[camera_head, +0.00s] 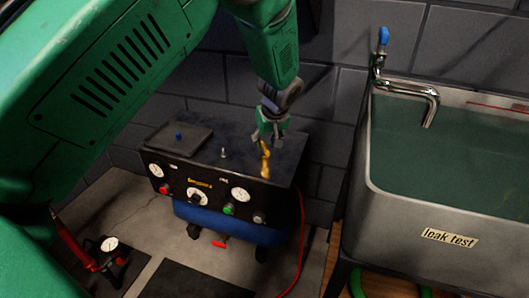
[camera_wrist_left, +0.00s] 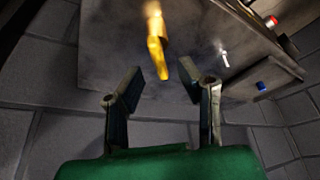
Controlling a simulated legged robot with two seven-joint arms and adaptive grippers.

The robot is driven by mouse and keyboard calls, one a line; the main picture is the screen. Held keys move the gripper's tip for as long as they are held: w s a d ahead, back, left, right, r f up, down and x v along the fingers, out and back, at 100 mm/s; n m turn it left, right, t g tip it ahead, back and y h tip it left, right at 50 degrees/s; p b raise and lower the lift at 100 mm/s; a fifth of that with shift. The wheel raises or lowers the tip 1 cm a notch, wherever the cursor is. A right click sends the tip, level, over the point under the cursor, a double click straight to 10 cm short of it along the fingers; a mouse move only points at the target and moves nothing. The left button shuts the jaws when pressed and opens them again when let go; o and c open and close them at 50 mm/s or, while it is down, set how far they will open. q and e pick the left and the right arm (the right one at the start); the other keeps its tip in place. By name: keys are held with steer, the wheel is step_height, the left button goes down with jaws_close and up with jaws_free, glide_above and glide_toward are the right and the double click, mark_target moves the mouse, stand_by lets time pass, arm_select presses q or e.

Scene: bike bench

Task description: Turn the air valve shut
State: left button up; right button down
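The air valve's yellow lever (camera_head: 265,154) stands on top of the black compressor box (camera_head: 225,165), near its right end. In the left wrist view the yellow lever (camera_wrist_left: 158,54) lies between and just beyond the fingertips, pointing toward the gripper. My left gripper (camera_head: 268,131) is above the box, right over the lever. In the left wrist view my left gripper (camera_wrist_left: 161,76) has its two fingers spread apart, with nothing held between them. I cannot tell whether a finger touches the lever. My right gripper is not in view.
A small metal toggle (camera_head: 223,153) and a dark lid with a blue knob (camera_head: 178,135) sit left of the lever. The box front carries gauges (camera_head: 240,194) and knobs. A water-filled leak test sink (camera_head: 390,215) with a faucet (camera_head: 410,90) stands right. A brick wall is behind.

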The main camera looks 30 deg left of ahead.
mark_target(264, 146)
arm_select(q)
steer(key=shift+w+d+f+b, duration=0.1)
steer(key=shift+w+f+b, duration=0.05)
steer(key=shift+f, duration=0.3)
steer(key=shift+w+d+f+b, duration=0.1)
steer(key=shift+f+b, duration=0.05)
steer(key=shift+f, duration=0.25)
steer(key=shift+a+f, duration=0.1)
steer(key=shift+f, duration=0.05)
steer(key=shift+a+f, duration=0.3)
steer(key=shift+a, duration=0.4)
jaws_close()
steer(key=shift+d, duration=0.35)
